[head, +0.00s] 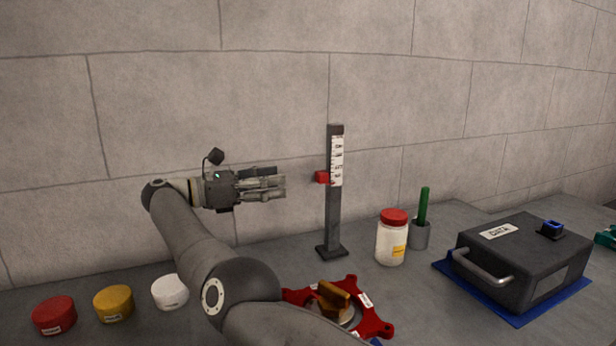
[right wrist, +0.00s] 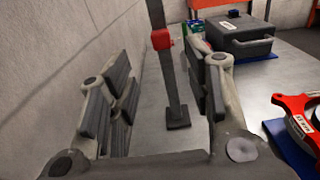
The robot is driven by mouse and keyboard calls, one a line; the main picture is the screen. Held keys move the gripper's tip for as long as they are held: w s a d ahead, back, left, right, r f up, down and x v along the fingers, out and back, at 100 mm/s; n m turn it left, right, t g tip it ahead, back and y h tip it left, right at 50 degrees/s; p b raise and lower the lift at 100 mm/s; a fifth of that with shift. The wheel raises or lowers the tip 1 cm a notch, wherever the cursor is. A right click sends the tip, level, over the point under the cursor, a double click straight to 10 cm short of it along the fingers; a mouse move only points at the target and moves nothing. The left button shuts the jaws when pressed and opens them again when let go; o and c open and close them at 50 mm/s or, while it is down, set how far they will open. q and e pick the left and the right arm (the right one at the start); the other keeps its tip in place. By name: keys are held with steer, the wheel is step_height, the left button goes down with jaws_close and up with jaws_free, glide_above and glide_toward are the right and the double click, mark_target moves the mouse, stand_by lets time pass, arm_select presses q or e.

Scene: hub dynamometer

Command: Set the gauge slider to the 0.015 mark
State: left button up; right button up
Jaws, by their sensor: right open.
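The gauge is a dark upright post (head: 333,215) on a small square base, with a white marked scale (head: 337,160) on its upper part. The red slider (head: 322,177) sits on the post near the lower end of the scale; the mark numbers are too small to read surely. My right gripper (head: 284,183) is left of the slider at about its height, pointing at it, open and empty. In the right wrist view the red slider (right wrist: 162,39) and post (right wrist: 172,85) show between the open fingers, beyond the tips. My left gripper is not in view.
A jar with a red lid (head: 391,240) and a cup with a green stick (head: 421,232) stand right of the gauge. A black DATA case (head: 525,265) is farther right. A red hub fixture (head: 372,322) lies in front. Red, yellow and white round pieces (head: 113,303) are at left.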

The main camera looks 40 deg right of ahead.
mark_target(317, 175)
steer(key=shift+x, duration=5.1)
steer(key=shift+c, duration=0.4)
jaws_close()
